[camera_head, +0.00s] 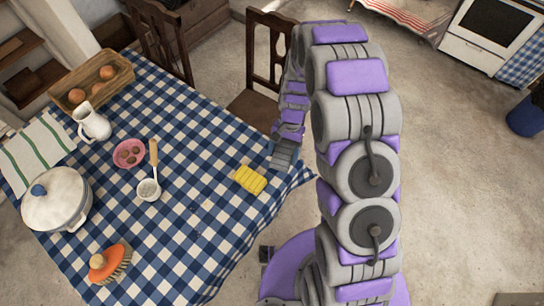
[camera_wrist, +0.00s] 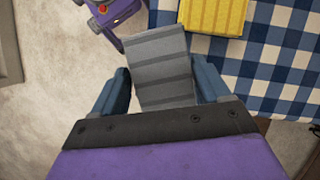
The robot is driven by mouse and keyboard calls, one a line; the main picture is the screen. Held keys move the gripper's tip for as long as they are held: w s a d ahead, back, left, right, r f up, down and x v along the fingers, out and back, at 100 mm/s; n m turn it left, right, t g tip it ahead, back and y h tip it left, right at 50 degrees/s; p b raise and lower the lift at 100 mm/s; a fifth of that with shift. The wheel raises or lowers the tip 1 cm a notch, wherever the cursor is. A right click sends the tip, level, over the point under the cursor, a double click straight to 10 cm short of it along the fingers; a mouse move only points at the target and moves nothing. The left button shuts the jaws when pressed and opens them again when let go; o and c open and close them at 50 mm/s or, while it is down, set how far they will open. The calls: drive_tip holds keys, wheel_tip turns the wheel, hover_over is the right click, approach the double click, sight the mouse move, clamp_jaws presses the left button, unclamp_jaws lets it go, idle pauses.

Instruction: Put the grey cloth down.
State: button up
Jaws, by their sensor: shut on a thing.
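My gripper (camera_wrist: 163,76) is shut on the grey cloth, with one blue finger on either side of it. The grey cloth (camera_wrist: 163,52) is ribbed and sticks out beyond the fingers in the wrist view. In the head view the grey cloth (camera_head: 284,158) shows at the end of my arm, by the right edge of the table (camera_head: 215,222). My gripper (camera_head: 287,138) is partly hidden there. I cannot tell whether the cloth touches the tabletop.
A folded yellow cloth (camera_head: 250,179) lies on the table close to the grey cloth. A chair (camera_head: 262,70) stands behind. The table's front middle is clear.

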drive_tip(key=s+f+m, duration=0.1)
drive_tip(key=s+f, duration=0.1)
drive_tip(key=s, duration=0.1)
drive_tip(key=s+f+m, duration=0.1)
drive_tip(key=s+f, duration=0.1)
drive_tip(key=s, duration=0.2)
drive_tip(key=s+a+f+m+y, duration=0.1)
drive_tip(key=s+f, duration=0.1)
drive_tip(key=s, duration=0.1)
drive_tip(key=shift+s+t, duration=0.2)
drive_tip(key=shift+t, duration=0.2)
drive_tip(key=b, duration=0.2)
hover_over(268, 161)
drive_tip(key=d, duration=0.1)
drive_tip(key=shift+d+f, duration=0.1)
drive_tip(key=shift+f, duration=0.75)
drive_tip(key=shift+w+a, duration=0.25)
drive_tip(key=shift+w, duration=0.3)
wheel_tip(268, 161, down, 4)
drive_tip(key=shift+r+b, duration=0.15)
drive_tip(key=shift+b, duration=0.25)
drive_tip(key=shift+r, duration=0.1)
drive_tip(key=o, duration=0.9)
drive_tip(key=shift+r, duration=0.1)
drive_tip(key=p+v, duration=0.2)
drive_tip(key=v, duration=1)
